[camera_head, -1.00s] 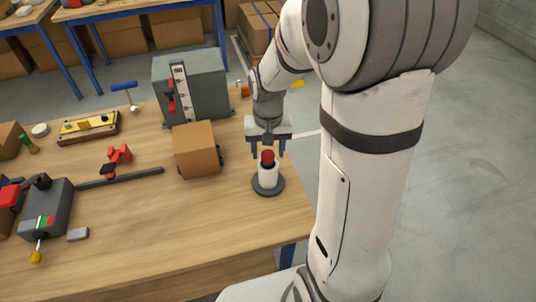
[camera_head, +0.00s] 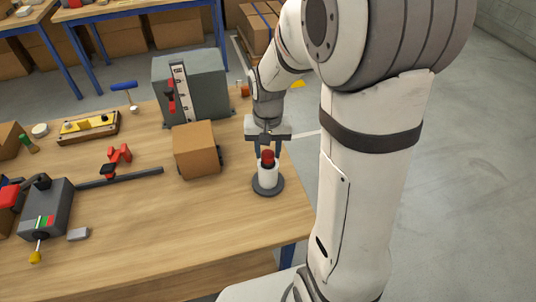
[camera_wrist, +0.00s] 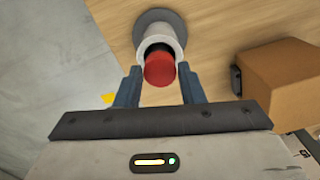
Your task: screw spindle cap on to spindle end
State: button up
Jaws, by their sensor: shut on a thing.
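The red spindle cap (camera_head: 268,156) sits at the top of an upright white spindle (camera_head: 267,178) with a round dark grey base (camera_head: 276,189) on the workbench. In the wrist view the red cap (camera_wrist: 159,70) is between my two blue fingers, and a dark band shows between it and the white spindle (camera_wrist: 166,30). My gripper (camera_head: 271,153) is above the spindle, shut on the cap; it also shows in the wrist view (camera_wrist: 160,76). The exact finger contact and the thread are hard to see.
A cardboard box (camera_head: 197,150) stands close left of the spindle. A grey block with a scale (camera_head: 205,90) is behind it. A grey device (camera_head: 46,208) and red clamp (camera_head: 116,158) lie further left. The wooden bench (camera_head: 180,235) is clear in front; its right edge is close by.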

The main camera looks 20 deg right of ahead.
jog(key=m, duration=0.6)
jog(key=shift+m, duration=1.5)
jog(key=shift+m, duration=0.6)
jog(key=m, duration=0.3)
jog(key=shift+m, duration=0.4)
jog(key=m, duration=0.3)
jog(key=shift+m, duration=0.9)
